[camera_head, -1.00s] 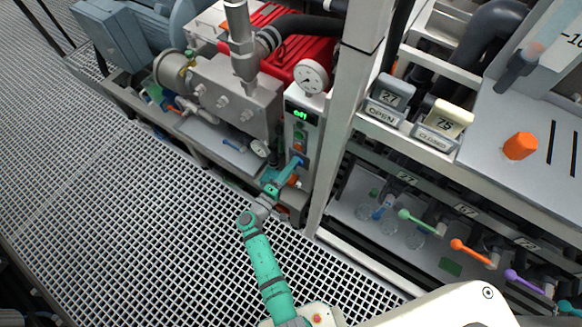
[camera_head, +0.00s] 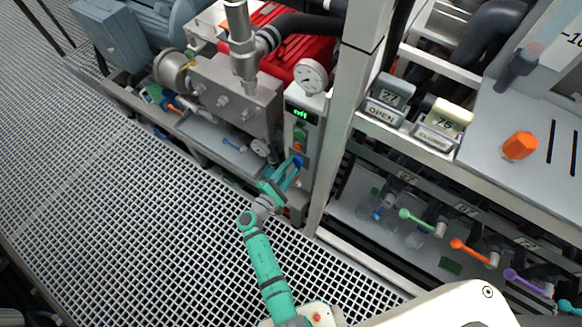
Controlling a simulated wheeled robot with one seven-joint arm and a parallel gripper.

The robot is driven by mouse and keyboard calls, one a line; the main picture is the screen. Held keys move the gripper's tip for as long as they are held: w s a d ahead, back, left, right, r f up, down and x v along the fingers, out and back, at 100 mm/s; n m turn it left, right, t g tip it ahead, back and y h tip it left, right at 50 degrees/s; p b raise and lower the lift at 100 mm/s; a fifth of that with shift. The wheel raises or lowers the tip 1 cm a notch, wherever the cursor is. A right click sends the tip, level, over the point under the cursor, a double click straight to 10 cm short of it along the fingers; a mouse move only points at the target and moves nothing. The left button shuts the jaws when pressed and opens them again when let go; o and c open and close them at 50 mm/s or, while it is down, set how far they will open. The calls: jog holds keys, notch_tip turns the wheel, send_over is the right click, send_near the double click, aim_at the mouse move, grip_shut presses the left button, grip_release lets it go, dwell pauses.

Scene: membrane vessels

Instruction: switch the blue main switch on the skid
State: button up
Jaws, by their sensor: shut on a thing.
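The blue main switch (camera_head: 301,160) is low on the narrow grey control panel (camera_head: 302,140) of the skid, below a green lit display (camera_head: 300,114) and a green button. My teal arm reaches up from the bottom of the view, and my gripper (camera_head: 292,171) is at the panel, touching the switch. The gripper is shut on the blue switch. The fingers hide part of the switch, so its exact angle is hard to tell.
A round gauge (camera_head: 311,76) sits above the panel. A white frame post (camera_head: 334,135) stands just right of it. Coloured valve levers, among them an orange one (camera_head: 470,251), line the lower right rack. Open grating floor (camera_head: 130,220) lies to the left.

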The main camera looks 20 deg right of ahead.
dwell(0.4)
jog(key=o, duration=1)
jog(key=shift+o, duration=0.2)
jog(key=v, duration=1.1)
